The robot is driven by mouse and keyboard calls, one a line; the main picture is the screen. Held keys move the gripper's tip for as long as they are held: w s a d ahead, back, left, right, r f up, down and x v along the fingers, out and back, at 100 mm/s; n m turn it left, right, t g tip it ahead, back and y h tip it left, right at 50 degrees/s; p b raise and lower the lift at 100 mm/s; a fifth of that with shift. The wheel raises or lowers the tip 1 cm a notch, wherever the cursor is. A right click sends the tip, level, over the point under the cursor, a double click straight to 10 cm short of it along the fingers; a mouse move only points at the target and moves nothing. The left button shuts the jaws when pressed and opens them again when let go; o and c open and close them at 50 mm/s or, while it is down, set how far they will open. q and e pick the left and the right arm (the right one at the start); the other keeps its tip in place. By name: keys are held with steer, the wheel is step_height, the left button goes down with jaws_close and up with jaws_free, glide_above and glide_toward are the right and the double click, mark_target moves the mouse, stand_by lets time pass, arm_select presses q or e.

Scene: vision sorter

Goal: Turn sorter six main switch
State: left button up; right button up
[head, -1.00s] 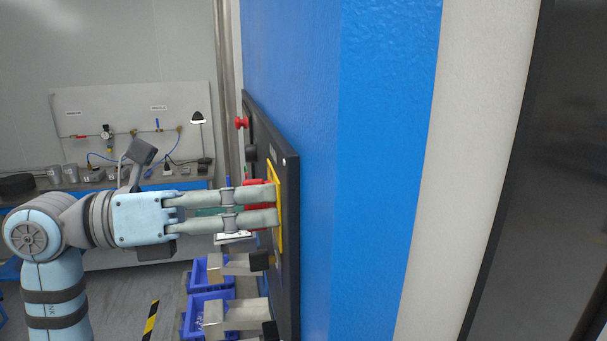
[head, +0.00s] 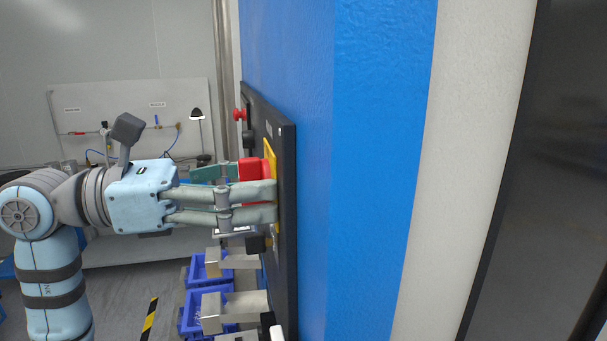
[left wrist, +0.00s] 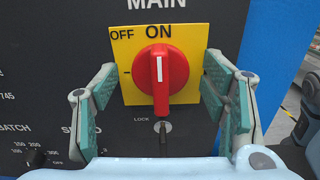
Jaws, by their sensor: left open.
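The red main switch knob (left wrist: 161,75) sits on a yellow plate (left wrist: 122,45) marked OFF at the left and ON at the top. The white line on the knob stands upright, towards ON. My left gripper (left wrist: 160,92) is open, with one finger on each side of the knob and a gap to it on both sides. In the head view the left gripper (head: 250,192) is at the black panel (head: 287,230), its fingers partly hiding the red knob (head: 252,168). My right gripper is not in view.
A lock keyhole (left wrist: 162,128) sits below the plate. A red button (head: 239,114) is on the panel's far part. Metal brackets (head: 235,305) jut out below, near blue bins (head: 190,318). A blue cabinet wall (head: 330,150) is to the right.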

arm_select(q)
steer(key=shift+a, duration=0.1)
steer(key=b+v, duration=0.2)
steer(key=v, duration=0.6)
